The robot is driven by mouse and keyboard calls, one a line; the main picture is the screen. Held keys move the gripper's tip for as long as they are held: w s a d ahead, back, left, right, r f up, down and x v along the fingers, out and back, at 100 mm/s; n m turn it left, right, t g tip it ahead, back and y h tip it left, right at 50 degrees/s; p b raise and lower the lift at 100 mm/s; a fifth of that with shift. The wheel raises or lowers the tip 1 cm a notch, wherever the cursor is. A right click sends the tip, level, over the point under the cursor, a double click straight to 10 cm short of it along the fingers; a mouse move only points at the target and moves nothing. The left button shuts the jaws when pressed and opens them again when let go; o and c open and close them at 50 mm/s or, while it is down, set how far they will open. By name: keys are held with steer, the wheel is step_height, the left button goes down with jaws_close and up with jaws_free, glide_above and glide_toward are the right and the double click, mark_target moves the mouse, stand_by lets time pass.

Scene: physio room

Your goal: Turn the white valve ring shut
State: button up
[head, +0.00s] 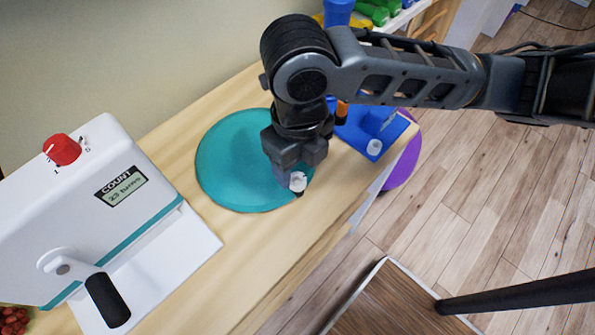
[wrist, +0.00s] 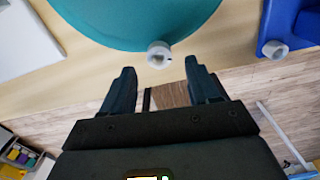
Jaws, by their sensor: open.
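The white valve ring (wrist: 159,54) sits at the rim of a round teal cushion (wrist: 120,18). In the head view the ring (head: 298,181) shows at the cushion's (head: 228,165) right edge, just below my gripper (head: 292,168), with a dark part beside it. My gripper is open. In the wrist view its two fingers (wrist: 160,78) are spread, and the ring appears just beyond the tips, roughly centred between them. I see no finger touching it. My gripper hides part of the cushion in the head view.
A blue object (head: 358,128) with a white knob (head: 374,147) lies right of the cushion. A white counter machine (head: 130,225) with a red dial and black-handled crank stands left. A purple disc (head: 404,168) shows past the wooden table's right edge. A brown-topped surface (head: 390,300) is in front.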

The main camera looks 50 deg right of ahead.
mark_target(297, 183)
steer(key=shift+f, duration=2.05)
steer(key=c, duration=1)
steer(key=shift+m+b, duration=0.4)
steer(key=shift+m, duration=2.7)
steer(key=o, duration=1)
